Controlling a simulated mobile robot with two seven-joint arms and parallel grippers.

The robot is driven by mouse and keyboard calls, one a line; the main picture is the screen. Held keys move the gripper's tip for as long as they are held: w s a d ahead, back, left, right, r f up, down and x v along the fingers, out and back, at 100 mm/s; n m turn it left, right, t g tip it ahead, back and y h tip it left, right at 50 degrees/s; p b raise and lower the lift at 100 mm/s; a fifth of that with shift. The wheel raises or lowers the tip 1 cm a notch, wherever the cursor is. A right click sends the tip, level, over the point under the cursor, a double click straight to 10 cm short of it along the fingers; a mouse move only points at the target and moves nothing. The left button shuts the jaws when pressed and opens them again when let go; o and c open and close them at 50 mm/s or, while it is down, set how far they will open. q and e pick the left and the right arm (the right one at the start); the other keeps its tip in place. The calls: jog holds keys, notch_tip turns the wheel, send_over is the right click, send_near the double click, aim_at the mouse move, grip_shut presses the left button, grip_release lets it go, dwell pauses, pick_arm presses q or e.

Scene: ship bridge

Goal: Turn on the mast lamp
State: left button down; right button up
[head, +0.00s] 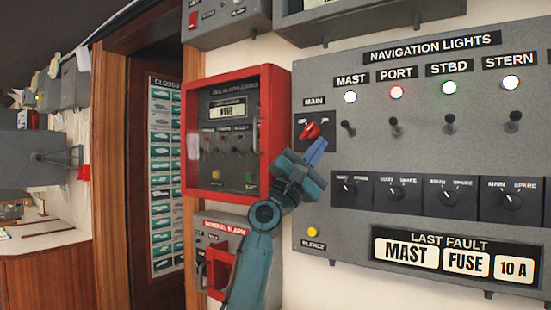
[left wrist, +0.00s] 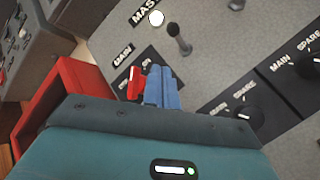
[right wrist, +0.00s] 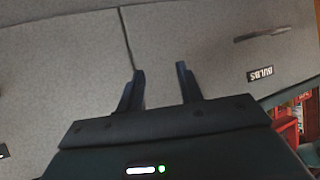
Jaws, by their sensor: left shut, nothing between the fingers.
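The mast lamp (head: 350,97) is a pale white light on the grey navigation lights panel (head: 320,60). Its black toggle switch (head: 348,128) is below it; the switch also shows in the left wrist view (left wrist: 178,40). The red MAIN knob (head: 311,131) sits at the panel's left; it shows in the left wrist view (left wrist: 134,83). My left gripper (head: 317,150) is shut and empty, its blue fingers just below the knob in the head view and beside it in the left wrist view. I cannot tell whether they touch. My right gripper (right wrist: 161,85) is open and empty.
MAIN/SPARE selectors (head: 348,188) run below the toggles. A display (head: 455,258) reads "LAST FAULT MAST FUSE 10 A". A red-framed alarm box (head: 275,100) stands left of the panel. In the right wrist view, a grey cabinet front (right wrist: 210,50) labelled "BULBS" faces my right gripper.

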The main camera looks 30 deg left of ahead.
pick_arm(q)
jog(key=s+a, duration=0.2)
jog(key=s, duration=0.7)
jog(key=shift+s+f, duration=0.3)
jog(key=shift+s, duration=0.1)
pick_arm(e)
jog(key=shift+d, duration=0.35)
jog(key=shift+a+r, duration=0.1)
jog(key=shift+a, duration=0.1)
